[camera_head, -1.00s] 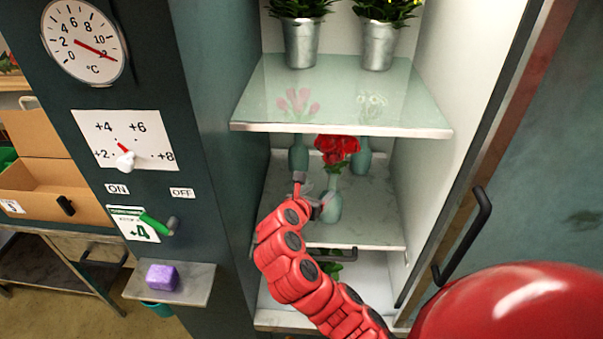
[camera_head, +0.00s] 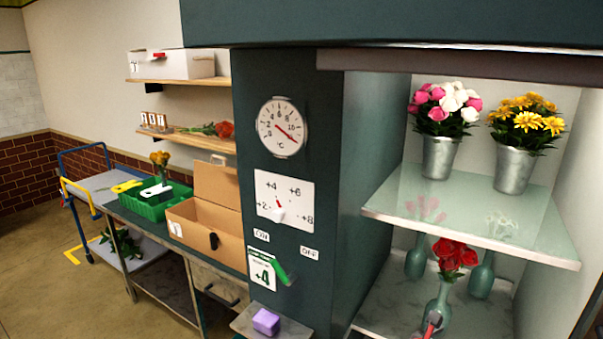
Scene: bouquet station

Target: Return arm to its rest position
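A small red and dark part of my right gripper (camera_head: 433,323) shows at the bottom edge, in front of a teal vase (camera_head: 443,291) holding red roses (camera_head: 454,256). The rest of that arm is out of view. The fingers are too little shown to tell open from shut, or whether they touch the vase. The vase stands upright on the lower marble shelf (camera_head: 385,305) of the open cabinet. My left gripper is not in view.
Two more teal vases (camera_head: 416,260) (camera_head: 482,277) stand behind. The glass shelf (camera_head: 400,203) above holds two metal flower pots (camera_head: 438,156) (camera_head: 514,170). The cabinet's side panel (camera_head: 290,180) carries a dial; a purple block (camera_head: 266,321) sits on a ledge below.

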